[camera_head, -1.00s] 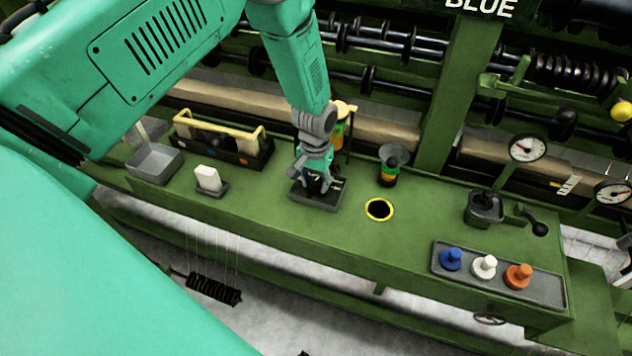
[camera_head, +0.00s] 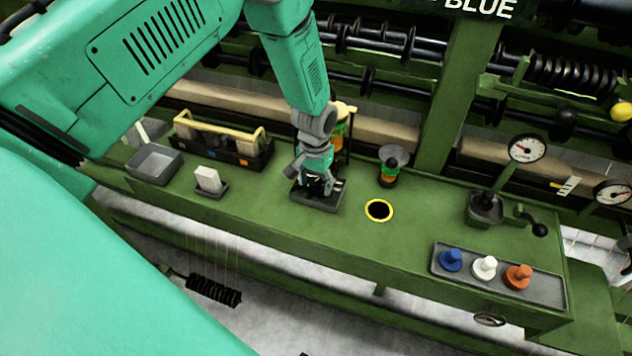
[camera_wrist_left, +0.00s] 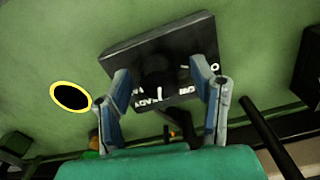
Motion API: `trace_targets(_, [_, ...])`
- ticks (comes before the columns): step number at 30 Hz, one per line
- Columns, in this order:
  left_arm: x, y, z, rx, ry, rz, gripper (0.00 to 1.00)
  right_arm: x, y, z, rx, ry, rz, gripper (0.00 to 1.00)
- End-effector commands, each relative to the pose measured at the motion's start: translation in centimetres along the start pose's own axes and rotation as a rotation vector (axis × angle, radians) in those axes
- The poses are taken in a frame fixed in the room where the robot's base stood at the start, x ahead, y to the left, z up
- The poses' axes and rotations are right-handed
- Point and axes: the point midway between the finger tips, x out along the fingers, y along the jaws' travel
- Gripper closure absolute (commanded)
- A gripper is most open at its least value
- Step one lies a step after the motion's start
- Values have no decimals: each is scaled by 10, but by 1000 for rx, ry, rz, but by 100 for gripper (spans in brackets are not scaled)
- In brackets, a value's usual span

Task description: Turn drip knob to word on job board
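The drip knob (camera_wrist_left: 158,68) is a dark round knob on a dark grey plate (camera_wrist_left: 122,58) with white lettering, partly hidden, so I cannot read the words in full. A short white mark shows at the knob's lower edge in the left wrist view. In the head view the plate (camera_head: 300,197) lies on the green bench under my left gripper (camera_head: 320,187), which hides the knob. In the wrist view my left gripper's fingers (camera_wrist_left: 160,72) stand apart on either side of the knob, with gaps visible. The job board (camera_head: 480,8) at the top reads "BLUE". My right gripper is not in view.
Right of the plate are a yellow-ringed hole (camera_head: 379,210) and a small funnel-topped bottle (camera_head: 389,170). A toolbox (camera_head: 222,147), a grey bin (camera_head: 155,165) and a white block (camera_head: 208,178) stand left.

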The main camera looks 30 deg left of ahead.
Motion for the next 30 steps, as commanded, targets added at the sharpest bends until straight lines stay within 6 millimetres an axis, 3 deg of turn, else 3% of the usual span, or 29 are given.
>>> trace_targets(7, [-9,0,0,0,0,0,49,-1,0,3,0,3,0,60])
trace_targets(21, [-100,0,-2,0,2,1,49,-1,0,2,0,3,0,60])
trace_targets(30, [-118,0,-1,0,-1,0,49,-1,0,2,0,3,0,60])
